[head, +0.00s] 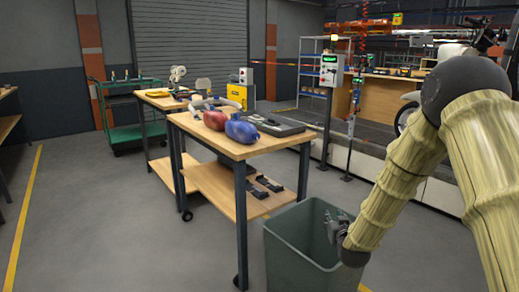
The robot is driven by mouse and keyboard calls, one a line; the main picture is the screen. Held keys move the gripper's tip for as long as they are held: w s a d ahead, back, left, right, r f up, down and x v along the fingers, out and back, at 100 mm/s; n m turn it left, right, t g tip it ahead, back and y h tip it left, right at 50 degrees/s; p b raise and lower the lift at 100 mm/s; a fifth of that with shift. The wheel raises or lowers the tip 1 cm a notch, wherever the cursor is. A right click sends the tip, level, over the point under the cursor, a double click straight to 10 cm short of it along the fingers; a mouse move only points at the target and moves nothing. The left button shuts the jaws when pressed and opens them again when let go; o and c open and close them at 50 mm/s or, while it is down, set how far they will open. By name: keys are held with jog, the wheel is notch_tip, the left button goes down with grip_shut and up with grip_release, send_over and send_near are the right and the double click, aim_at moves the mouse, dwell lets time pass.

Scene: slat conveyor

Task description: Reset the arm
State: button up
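My arm (398,180) comes in from the right edge, bent at a dark grey joint, with its lower part reaching down and to the left. My gripper (333,226) is at the end of it, over the right side of the open grey-green bin (285,258). The gripper is small and dark here, and I cannot make out whether its fingers are apart or together. I see no object clearly held in it. The bin's lower right part is hidden by the arm or cut off by the bottom edge.
A wooden workbench (262,147) left of the bin carries a blue bottle-like item (242,131), a red one (215,120) and a dark tray (275,125). Its lower shelf (225,188) holds dark parts. A green cart (122,135) stands behind. The floor at left (100,220) is clear.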

jog(key=s+a+f+g+b, duration=0.1)
jog(key=s+f+g+b, duration=0.25)
jog(key=s+f, duration=1.15)
jog(key=s+a+f+g+b, duration=0.15)
jog(key=s+f+g, duration=0.35)
jog(key=s+f, duration=0.95)
jog(key=s+f+g+b, duration=0.1)
jog(key=s+f+g, duration=0.1)
jog(key=s+f, duration=0.5)
jog(key=s+f+g+b, duration=0.2)
jog(key=s+f, duration=0.1)
jog(key=s, duration=0.8)
jog(key=s+f+g+b, duration=0.1)
jog(key=s+f+g, duration=0.3)
jog(key=s, duration=0.6)
notch_tip(320, 180, up, 29)
jog(key=t+p, duration=0.1)
jog(key=p, duration=2.9)
jog(key=shift+s+a+r+y, duration=0.2)
jog(key=shift+s+y, duration=0.1)
jog(key=shift+s, duration=0.05)
